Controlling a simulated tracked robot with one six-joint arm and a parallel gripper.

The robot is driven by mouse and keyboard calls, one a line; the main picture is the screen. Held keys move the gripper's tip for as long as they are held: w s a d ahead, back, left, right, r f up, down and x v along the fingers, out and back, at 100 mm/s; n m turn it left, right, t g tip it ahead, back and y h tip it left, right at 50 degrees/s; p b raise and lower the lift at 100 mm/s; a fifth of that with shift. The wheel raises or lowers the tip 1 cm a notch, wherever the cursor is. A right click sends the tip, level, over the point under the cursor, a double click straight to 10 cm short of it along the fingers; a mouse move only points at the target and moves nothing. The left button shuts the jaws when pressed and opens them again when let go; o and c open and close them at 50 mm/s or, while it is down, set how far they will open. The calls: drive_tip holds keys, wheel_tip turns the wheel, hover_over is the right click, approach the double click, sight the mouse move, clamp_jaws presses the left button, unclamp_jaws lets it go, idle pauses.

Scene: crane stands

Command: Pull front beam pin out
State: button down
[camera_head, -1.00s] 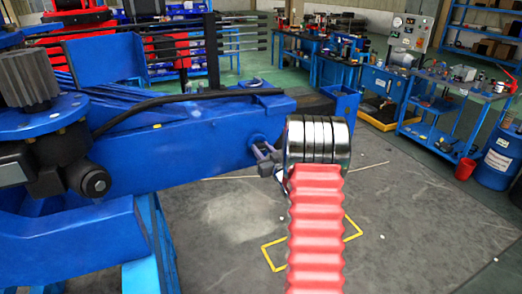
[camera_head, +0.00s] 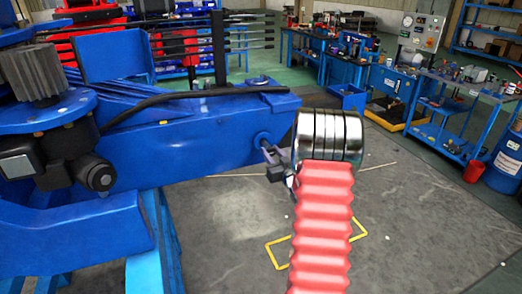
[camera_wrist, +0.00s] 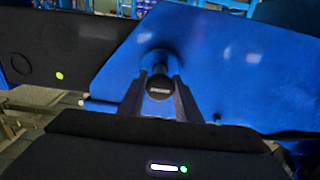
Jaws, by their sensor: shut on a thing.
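The blue crane beam (camera_head: 200,135) runs across the left half of the head view and ends near the middle. The front beam pin (camera_head: 263,141) sits in a round boss on the side of the beam near its end. My gripper (camera_head: 272,157) is at this pin, partly hidden by my red arm sleeve and silver wrist. In the wrist view the round dark pin head (camera_wrist: 160,86) lies between the two fingers of my gripper (camera_wrist: 160,98), which is shut on it. The blue beam face (camera_wrist: 225,60) is right behind it. How deep the pin sits is hidden.
Blue workbenches (camera_head: 455,95) with tools stand at the back right. A blue drum (camera_head: 503,160) and a red bucket (camera_head: 470,170) stand at the right. The floor (camera_head: 410,220) in front of the beam is clear, with a yellow marking.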

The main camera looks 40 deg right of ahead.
drive_tip(key=shift+s+a+f, duration=0.15)
drive_tip(key=shift+s, duration=0.2)
drive_tip(key=c, duration=1.3)
unclamp_jaws()
drive_tip(key=shift+s, duration=0.15)
drive_tip(key=v, duration=1.3)
drive_tip(key=shift+s, duration=0.3)
drive_tip(key=shift+a, duration=0.1)
